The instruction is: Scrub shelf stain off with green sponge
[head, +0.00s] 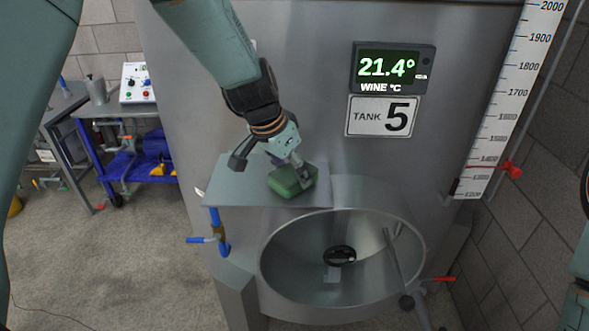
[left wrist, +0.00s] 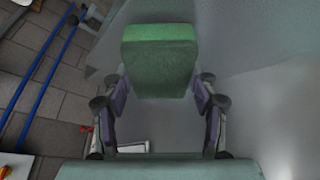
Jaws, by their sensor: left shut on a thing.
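The green sponge (head: 291,182) is at the small grey metal shelf (head: 237,187) on the front of the tank. My left gripper (head: 288,165) reaches down from above and is shut on the sponge. The sponge also shows between the fingers in the left wrist view (left wrist: 159,62). It is at the right part of the shelf; I cannot tell whether its underside touches the surface. I see no stain on the bare part of the shelf; anything under the sponge is hidden. My right gripper is not in view.
An open round hatch (head: 342,258) lies just below and right of the shelf. A blue-handled valve (head: 215,236) hangs under the shelf's left side. A display (head: 392,68) and a "TANK 5" sign (head: 382,116) are on the tank wall. A blue cart (head: 130,160) stands at left.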

